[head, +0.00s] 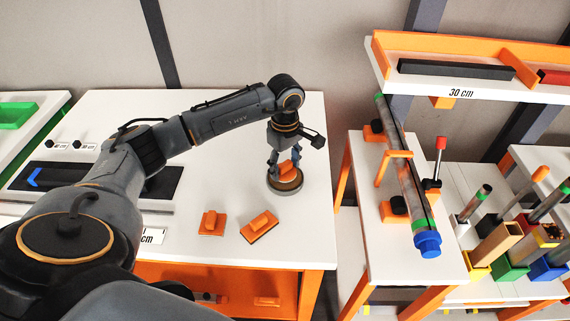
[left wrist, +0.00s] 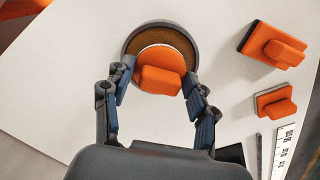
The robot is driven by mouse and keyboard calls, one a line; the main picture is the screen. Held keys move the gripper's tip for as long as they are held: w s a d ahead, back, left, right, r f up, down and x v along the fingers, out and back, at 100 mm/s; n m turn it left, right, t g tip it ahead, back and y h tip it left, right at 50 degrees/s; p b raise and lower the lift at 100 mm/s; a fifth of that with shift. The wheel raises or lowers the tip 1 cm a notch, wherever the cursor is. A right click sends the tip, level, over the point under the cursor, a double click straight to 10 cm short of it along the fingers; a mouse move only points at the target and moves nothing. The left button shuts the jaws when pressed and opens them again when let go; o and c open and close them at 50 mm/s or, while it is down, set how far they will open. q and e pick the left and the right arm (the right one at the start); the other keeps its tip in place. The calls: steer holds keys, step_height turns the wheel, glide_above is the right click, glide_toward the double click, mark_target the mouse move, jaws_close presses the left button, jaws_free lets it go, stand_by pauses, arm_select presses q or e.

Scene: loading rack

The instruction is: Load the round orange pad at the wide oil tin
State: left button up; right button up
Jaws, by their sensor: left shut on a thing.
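The wide oil tin (head: 287,192) is a low, round, dark grey dish with a brown inside, standing on the white table. My left gripper (head: 285,160) points down over it and is shut on the round orange pad (head: 289,171). In the left wrist view the pad (left wrist: 160,68) shows its block handle between the fingers (left wrist: 160,88), within the outline of the tin (left wrist: 133,44). A pale rim shows at the pad's edge. I cannot tell whether its underside touches the brown surface. My right gripper is not in view.
Two orange rectangular pads, a larger one (head: 259,227) and a smaller one (head: 212,223), lie on the white table (head: 230,120) in front of the tin. A rack with a blue-ended tube (head: 427,243) stands to the right. The tabletop behind the tin is clear.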

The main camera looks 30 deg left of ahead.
mark_target(285, 164)
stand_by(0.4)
arm_select(q)
steer(key=shift+f+b, duration=0.45)
stand_by(0.3)
stand_by(0.6)
steer(key=shift+s+f, duration=0.1)
stand_by(0.8)
step_height(285, 164, up, 2)
steer(key=shift+r+p, duration=0.1)
steer(key=shift+p, duration=0.25)
steer(key=shift+r+p, duration=1.3)
steer(key=shift+r, duration=1.15)
